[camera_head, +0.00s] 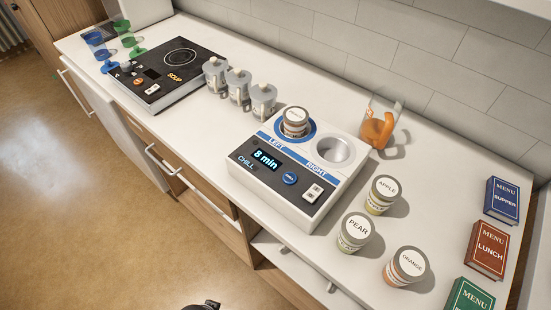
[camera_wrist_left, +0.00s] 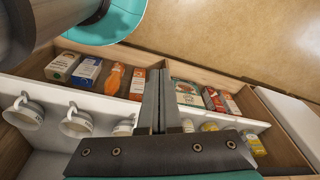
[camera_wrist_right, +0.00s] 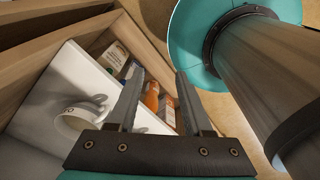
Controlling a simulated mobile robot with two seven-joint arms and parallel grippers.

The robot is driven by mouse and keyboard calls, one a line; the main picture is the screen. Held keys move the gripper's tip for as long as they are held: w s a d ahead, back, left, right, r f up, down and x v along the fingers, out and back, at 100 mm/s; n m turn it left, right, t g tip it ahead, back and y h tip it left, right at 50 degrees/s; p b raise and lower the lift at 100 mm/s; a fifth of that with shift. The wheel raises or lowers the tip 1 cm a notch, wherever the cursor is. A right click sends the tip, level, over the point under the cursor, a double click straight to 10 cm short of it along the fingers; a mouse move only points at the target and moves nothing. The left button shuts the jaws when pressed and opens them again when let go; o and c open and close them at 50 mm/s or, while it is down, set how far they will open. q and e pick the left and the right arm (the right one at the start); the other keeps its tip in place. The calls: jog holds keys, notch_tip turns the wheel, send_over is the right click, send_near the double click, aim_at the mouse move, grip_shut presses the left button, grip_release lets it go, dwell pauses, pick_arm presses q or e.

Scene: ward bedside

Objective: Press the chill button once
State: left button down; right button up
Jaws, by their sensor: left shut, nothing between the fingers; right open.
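The white chill unit (camera_head: 327,204) stands on the counter in the head view. Its dark front panel has a display (camera_head: 265,159) reading "8 min" above the word CHILL. A round blue button (camera_head: 290,178) sits right of the display; its small lettering is unclear. A lidded jar (camera_head: 295,121) stands in the LEFT well; the RIGHT well (camera_head: 321,150) is empty. My left gripper (camera_wrist_left: 160,75) is shut and empty in its wrist view, over drawers. My right gripper (camera_wrist_right: 158,76) is open and empty in its wrist view. Neither gripper is seen at the unit.
A white switch (camera_head: 313,193) is right of the button. Apple (camera_head: 383,194), pear (camera_head: 354,233) and orange (camera_head: 405,266) jars stand right of the unit, with menu books (camera_head: 487,249) beyond.

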pick_arm(q)
jog(key=w+d+r+n+t+h+p, duration=0.15)
jog(key=w+r+p, duration=0.25)
jog(key=r, duration=0.8)
jog(key=w+d+r+p, duration=0.2)
jog(key=w+r+p, duration=0.2)
jog(key=r, duration=0.8)
jog(key=w+d+r+n+t+h+p, duration=0.15)
jog(key=w+r+p, duration=0.3)
jog(key=r, duration=0.75)
jog(key=w+d+r+n+h+p, duration=0.1)
jog(key=w+d+r+n+h, duration=0.1)
jog(key=w+d+r+n, duration=0.2)
jog(key=w+d+r+n+h+p, duration=0.1)
jog(key=w+d+r+n+h, duration=0.1)
jog(key=w+d+r+n, duration=0.2)
jog(key=shift+w+d+n+h, duration=0.4)
jog(key=shift+w+d+n, duration=0.75)
jog(key=shift+w+n, duration=1.65)
jog(key=shift+s+f+n, duration=0.15)
jog(key=shift+s+n, duration=0.15)
jog(key=shift+s, duration=0.15)
